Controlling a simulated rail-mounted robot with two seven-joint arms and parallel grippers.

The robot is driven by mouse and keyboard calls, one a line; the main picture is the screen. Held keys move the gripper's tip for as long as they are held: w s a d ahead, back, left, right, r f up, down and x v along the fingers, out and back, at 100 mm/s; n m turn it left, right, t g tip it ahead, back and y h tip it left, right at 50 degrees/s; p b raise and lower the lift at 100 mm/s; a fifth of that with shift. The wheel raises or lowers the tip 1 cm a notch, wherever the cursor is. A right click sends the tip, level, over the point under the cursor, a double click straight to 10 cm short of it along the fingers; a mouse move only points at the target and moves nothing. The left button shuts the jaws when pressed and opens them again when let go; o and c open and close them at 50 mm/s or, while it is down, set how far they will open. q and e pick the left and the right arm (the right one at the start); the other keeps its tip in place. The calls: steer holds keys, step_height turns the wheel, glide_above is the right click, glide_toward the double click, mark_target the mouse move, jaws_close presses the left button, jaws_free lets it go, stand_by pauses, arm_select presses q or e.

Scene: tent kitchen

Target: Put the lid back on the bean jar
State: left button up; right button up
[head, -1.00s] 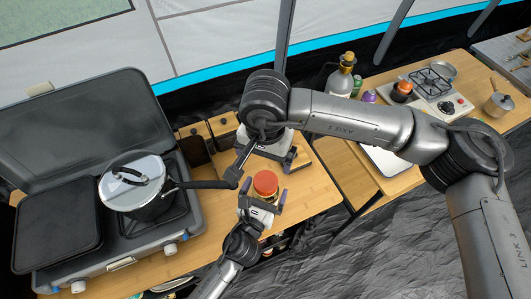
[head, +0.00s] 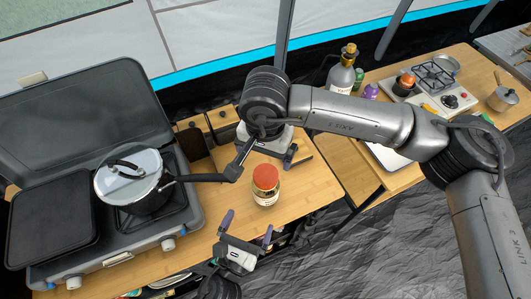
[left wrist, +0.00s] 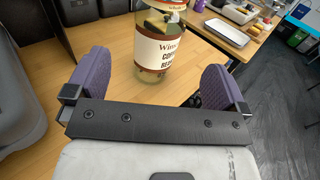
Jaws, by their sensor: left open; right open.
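The bean jar (head: 266,199) is a clear glass jar with a white label, upright on the wooden table. The orange-red lid (head: 265,176) sits on top of its mouth; whether it is fully seated I cannot tell. In the left wrist view the jar (left wrist: 160,48) stands beyond the fingers, its top cut off. My left gripper (head: 246,228) is open and empty, in front of the jar and apart from it. My right gripper (head: 269,153) is open just behind the jar, partly hidden by its own wrist.
A stove (head: 110,235) with a lidded pot (head: 128,178) stands at the left; the pot's handle reaches toward my right gripper. Dark-fronted wooden boxes (head: 194,139) stand behind. A second table (head: 415,150) at the right carries a burner and bottle. Bare wood lies right of the jar.

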arm_select(q)
steer(key=shift+v, duration=0.95)
arm_select(e)
steer(key=shift+f, duration=0.2)
